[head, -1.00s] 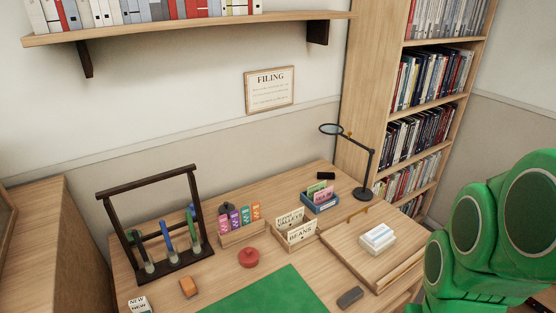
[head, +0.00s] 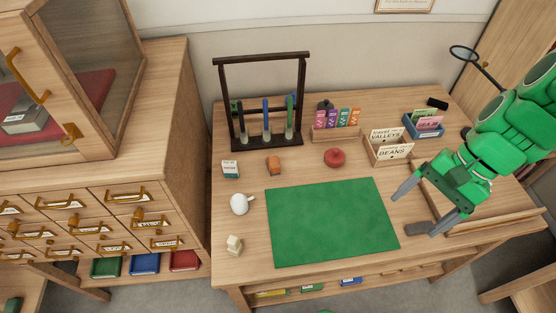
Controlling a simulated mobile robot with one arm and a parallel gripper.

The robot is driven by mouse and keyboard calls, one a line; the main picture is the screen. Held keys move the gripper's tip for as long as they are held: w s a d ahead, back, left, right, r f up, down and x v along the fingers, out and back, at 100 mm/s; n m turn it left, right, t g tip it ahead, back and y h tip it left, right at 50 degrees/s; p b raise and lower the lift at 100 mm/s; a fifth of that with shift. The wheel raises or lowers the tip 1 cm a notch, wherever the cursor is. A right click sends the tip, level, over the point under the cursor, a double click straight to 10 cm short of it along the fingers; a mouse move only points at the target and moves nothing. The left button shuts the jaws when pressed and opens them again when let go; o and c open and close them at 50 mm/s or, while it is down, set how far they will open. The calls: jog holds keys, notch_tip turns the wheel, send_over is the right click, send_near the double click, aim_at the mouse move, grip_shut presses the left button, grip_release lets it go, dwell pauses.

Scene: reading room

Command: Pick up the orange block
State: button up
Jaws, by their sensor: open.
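The orange block (head: 273,165) is small and orange-brown. It lies on the table in front of the dark rack, just above the green mat's upper left corner. My gripper (head: 413,210) is at the right side of the table, at the mat's right edge. Its two grey fingers are apart with nothing between them. It is well to the right of the orange block and not touching it.
A dark rack (head: 262,60) stands behind the block. A white box (head: 230,168), a white mug (head: 241,203) and a red round object (head: 335,158) are nearby. The green mat (head: 330,225) is bare. A grey block (head: 418,228) lies by my gripper.

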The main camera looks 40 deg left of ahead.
jog(key=w+a+f+m+g+y, duration=0.1)
jog(key=w+a+f, duration=0.2)
jog(key=w+a, duration=0.45)
jog(key=m+g+y, duration=0.4)
jog(key=m+g, duration=0.1)
send_near(272, 163)
jog(key=shift+s+a+f, duration=0.15)
jog(key=shift+s+f, duration=0.1)
jog(key=shift+f, duration=0.3)
jog(key=shift+s+a+f, duration=0.2)
jog(key=shift+s+f, duration=0.05)
jog(key=shift+f, duration=0.3)
jog(key=shift+a+f, duration=0.3)
jog(key=shift+f, duration=0.05)
jog(key=shift+y, duration=0.3)
jog(key=shift+x, duration=3.9)
jog(key=shift+a+r, duration=0.1)
jog(key=shift+c, duration=0.2)
jog(key=c, duration=1)
jog(key=shift+r, duration=0.1)
